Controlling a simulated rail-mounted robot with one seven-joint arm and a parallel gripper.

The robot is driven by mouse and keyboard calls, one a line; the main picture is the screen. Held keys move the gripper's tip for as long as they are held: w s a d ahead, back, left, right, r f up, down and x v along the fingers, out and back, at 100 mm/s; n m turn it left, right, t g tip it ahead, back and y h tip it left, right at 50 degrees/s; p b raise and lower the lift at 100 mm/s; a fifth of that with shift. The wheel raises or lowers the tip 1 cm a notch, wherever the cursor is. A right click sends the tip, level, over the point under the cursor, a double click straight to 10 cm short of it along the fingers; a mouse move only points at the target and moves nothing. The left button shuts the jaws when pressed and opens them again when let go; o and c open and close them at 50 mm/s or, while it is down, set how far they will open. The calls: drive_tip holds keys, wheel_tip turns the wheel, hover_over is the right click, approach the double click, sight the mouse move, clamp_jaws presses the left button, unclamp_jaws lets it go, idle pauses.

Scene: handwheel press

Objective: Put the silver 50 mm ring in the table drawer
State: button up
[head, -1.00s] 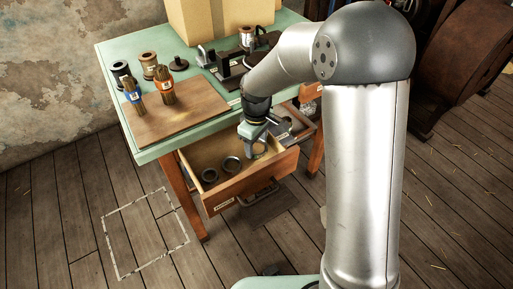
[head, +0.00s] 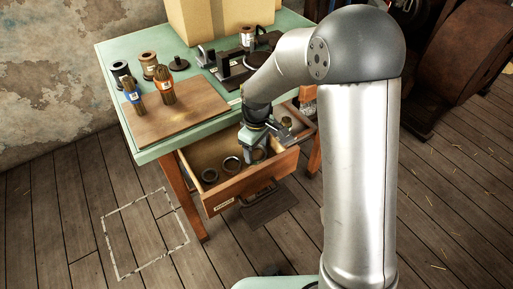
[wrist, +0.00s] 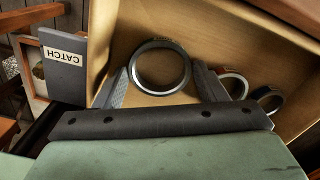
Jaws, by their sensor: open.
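The silver ring (wrist: 135,78) lies flat between the spread fingers of my gripper (wrist: 160,68) in the wrist view, inside the drawer. The jaws are open, one finger on each side of it. I cannot tell whether a finger still touches it. The pulled-out table drawer (head: 250,184) has wooden walls, and my gripper (head: 257,155) is low inside its right part in the head view. There the ring is mostly hidden by the gripper.
Two more rings lie in the drawer, one with a red band (wrist: 232,84) and one with a blue band (wrist: 269,99). A grey plate marked CATCH (wrist: 64,60) is beside the drawer. The green table (head: 150,153) holds spools, brushes and a wooden board (head: 180,113).

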sight(257, 156)
wheel_tip(257, 156, up, 12)
drive_tip(key=shift+f+p, duration=0.15)
drive_tip(key=shift+p, duration=0.25)
drive_tip(key=s+d+m, duration=0.5)
drive_tip(key=s+d, duration=0.2)
drive_tip(key=s, duration=0.4)
drive_tip(key=s+d+m, duration=0.6)
drive_tip(key=s+d, duration=0.1)
drive_tip(key=s, duration=0.5)
drive_tip(key=shift+s+d+r, duration=0.2)
drive_tip(key=shift+c, duration=0.4)
